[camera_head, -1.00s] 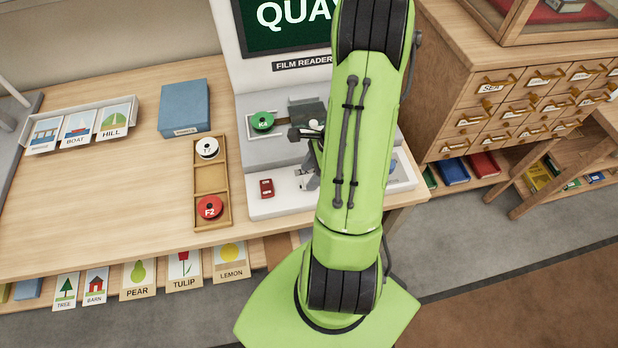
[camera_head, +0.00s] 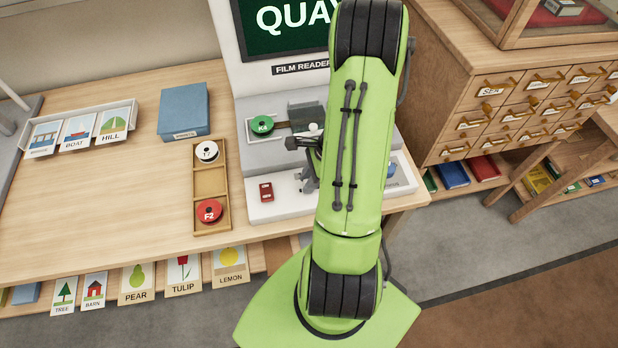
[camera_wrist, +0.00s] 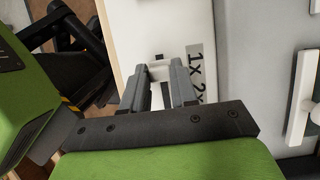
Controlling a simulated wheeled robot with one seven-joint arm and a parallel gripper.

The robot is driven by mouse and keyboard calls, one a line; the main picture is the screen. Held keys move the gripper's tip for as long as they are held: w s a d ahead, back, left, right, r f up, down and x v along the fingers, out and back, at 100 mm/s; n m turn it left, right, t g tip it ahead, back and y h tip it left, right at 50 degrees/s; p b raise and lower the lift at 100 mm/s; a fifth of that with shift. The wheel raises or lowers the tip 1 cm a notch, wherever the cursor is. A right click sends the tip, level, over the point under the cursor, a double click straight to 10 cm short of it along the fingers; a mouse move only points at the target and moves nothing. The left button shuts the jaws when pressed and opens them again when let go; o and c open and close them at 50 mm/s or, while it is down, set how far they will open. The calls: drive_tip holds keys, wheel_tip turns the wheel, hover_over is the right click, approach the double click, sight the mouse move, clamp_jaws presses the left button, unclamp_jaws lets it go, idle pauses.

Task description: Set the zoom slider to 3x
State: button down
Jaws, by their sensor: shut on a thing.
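In the wrist view, my gripper (camera_wrist: 160,78) is shut on a pale slider knob (camera_wrist: 158,67), with one finger on each side of it. A grey scale label (camera_wrist: 194,66) beside the right finger reads 1x and 2x. Anything lower on the label is hidden behind my gripper, so the knob's exact setting cannot be told. In the head view, the film reader (camera_head: 262,155) stands on the table, with its screen showing part of a word. My gripper (camera_head: 309,180) is low over the reader's white front base, and my green arm hides the slider there.
A red switch (camera_head: 266,191) sits on the reader's base, left of my gripper. A green reel marked K4 (camera_head: 262,127) is above it. A wooden tray (camera_head: 224,180) holds a white reel and a red reel. A white handle (camera_wrist: 303,100) shows at the right in the wrist view.

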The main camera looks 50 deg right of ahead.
drive_tip(key=s+d, duration=0.1)
drive_tip(key=d, duration=0.1)
drive_tip(key=s+d, duration=0.2)
drive_tip(key=s+d+p, duration=0.1)
drive_tip(key=d, duration=0.2)
drive_tip(key=shift+s, duration=0.35)
drive_tip(key=c, duration=0.9)
unclamp_jaws()
drive_tip(key=shift+s, duration=0.1)
drive_tip(key=shift+r, duration=0.1)
drive_tip(key=p+v, duration=0.4)
drive_tip(key=v, duration=1.1)
drive_tip(key=shift+s+d+r, duration=0.1)
drive_tip(key=shift+d+r, duration=0.05)
drive_tip(key=shift+r, duration=0.15)
